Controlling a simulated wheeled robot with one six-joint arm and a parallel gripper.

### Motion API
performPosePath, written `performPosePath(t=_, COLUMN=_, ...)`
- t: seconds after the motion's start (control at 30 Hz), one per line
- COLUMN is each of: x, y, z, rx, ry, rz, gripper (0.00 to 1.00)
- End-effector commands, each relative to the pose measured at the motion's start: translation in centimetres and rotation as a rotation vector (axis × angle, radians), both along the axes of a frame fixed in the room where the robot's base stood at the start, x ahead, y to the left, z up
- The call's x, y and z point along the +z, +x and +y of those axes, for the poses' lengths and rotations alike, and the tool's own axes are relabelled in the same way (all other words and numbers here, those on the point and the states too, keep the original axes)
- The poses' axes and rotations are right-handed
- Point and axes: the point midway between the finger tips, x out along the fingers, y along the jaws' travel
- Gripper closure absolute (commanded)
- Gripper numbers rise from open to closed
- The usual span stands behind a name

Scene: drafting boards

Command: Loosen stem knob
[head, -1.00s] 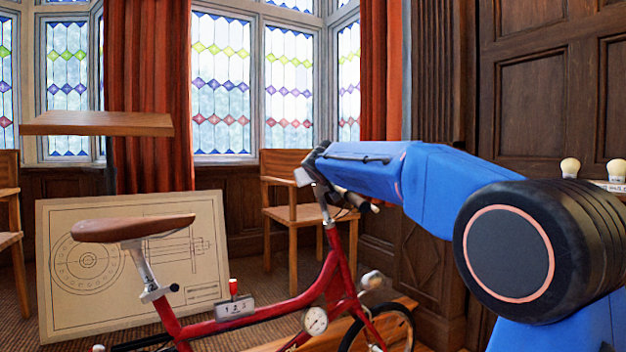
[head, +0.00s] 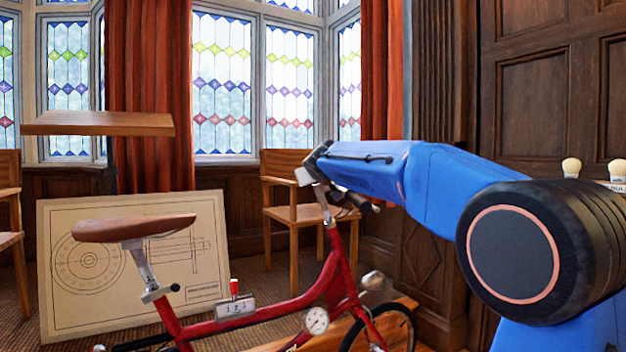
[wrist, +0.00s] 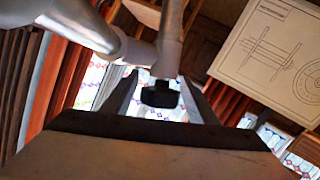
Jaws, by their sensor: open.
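The red bicycle (head: 290,311) stands with its brown saddle to the left and its handlebar end to the right. My gripper (wrist: 158,88) is at the handlebar end, where the silver stem (head: 322,205) rises from the frame. In the wrist view a black knob (wrist: 160,96) sits below the grey metal stem tubes (wrist: 168,45). The two dark fingers are spread, one on each side of the knob, with gaps visible between them and it. The knob is hidden in the head view by my wrist and the handlebar parts.
A drawing board (head: 205,235) leans behind the saddle, and a wooden shelf (head: 100,124) is above it. A wooden chair (head: 290,213) stands behind the handlebar. A dark panelled wall (head: 548,95) is on the right. A small counter (head: 235,308) and a dial (head: 316,321) are on the frame.

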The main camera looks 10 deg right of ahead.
Motion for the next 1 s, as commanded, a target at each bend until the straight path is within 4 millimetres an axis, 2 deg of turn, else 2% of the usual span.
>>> performPosePath(t=0.17, x=0.6, y=-2.0, z=0.2, rx=0.002, ry=0.0, rz=-0.002, gripper=0.47)
performPosePath(t=0.8, x=3.2, y=-13.5, z=1.0, rx=0.002, ry=0.0, rz=-0.002, gripper=0.47)
performPosePath(t=1.0, x=3.8, y=-15.9, z=1.2, rx=0.002, ry=0.0, rz=-0.003, gripper=0.47)
